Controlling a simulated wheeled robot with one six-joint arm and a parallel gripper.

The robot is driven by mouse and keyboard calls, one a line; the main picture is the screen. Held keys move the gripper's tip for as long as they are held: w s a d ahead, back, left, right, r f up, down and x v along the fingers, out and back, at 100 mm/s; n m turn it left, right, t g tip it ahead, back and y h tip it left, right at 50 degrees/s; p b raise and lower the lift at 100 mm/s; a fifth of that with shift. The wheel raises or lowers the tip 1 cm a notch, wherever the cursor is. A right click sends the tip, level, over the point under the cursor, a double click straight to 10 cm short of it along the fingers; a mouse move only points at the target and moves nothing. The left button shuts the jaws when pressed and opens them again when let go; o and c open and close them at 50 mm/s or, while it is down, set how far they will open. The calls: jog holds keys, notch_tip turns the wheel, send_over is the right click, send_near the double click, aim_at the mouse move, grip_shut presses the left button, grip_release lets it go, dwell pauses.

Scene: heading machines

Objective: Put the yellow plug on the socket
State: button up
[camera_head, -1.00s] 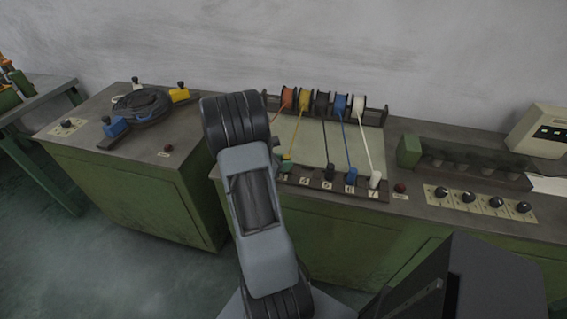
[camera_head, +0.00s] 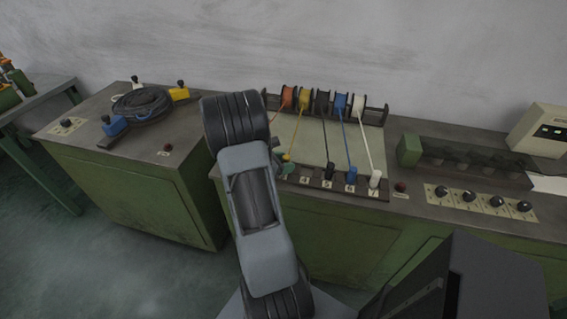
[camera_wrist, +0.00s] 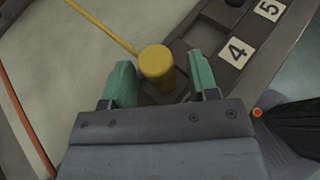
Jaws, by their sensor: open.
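The yellow plug (camera_wrist: 157,62), with its yellow cord, is between the two green fingers of my gripper (camera_wrist: 160,74) in the wrist view. The fingers are open, with one on each side of the plug and a gap to each. In the head view, the yellow plug (camera_head: 287,157) shows just above the green fingers (camera_head: 288,168), at the left end of the dark numbered socket strip (camera_head: 315,183). The label 4 (camera_wrist: 235,52) is to the right of the plug. The plug's lower end is hidden, so I cannot tell whether it sits in a socket.
Black (camera_head: 328,170), blue (camera_head: 351,175) and white (camera_head: 375,178) plugs stand on the strip to the right, with cords running to spools (camera_head: 323,101) behind. A red button (camera_head: 400,188) and several knobs (camera_head: 468,195) lie farther right. A second cabinet (camera_head: 130,185) stands left.

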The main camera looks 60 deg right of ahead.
jog(key=shift+r, duration=0.3)
jog(key=v, duration=1.2)
jog(key=shift+w+f, duration=0.1)
jog(key=shift+f, duration=0.05)
jog(key=s+a+r+m+t+y, duration=0.1)
jog(key=a+r+m+t+y, duration=0.1)
jog(key=a, duration=0.7)
jog(key=s+a+r+m+t+y, duration=0.1)
jog(key=a+r+m+t+y, duration=0.2)
jog(key=a+m+y, duration=0.3)
jog(key=s+a+r+m+t+y, duration=0.1)
jog(key=a+m+t+y, duration=0.3)
jog(key=a, duration=0.9)
jog(key=shift+a+r+m+t, duration=0.3)
jog(key=shift+a+r, duration=0.05)
jog(key=shift+r, duration=0.4)
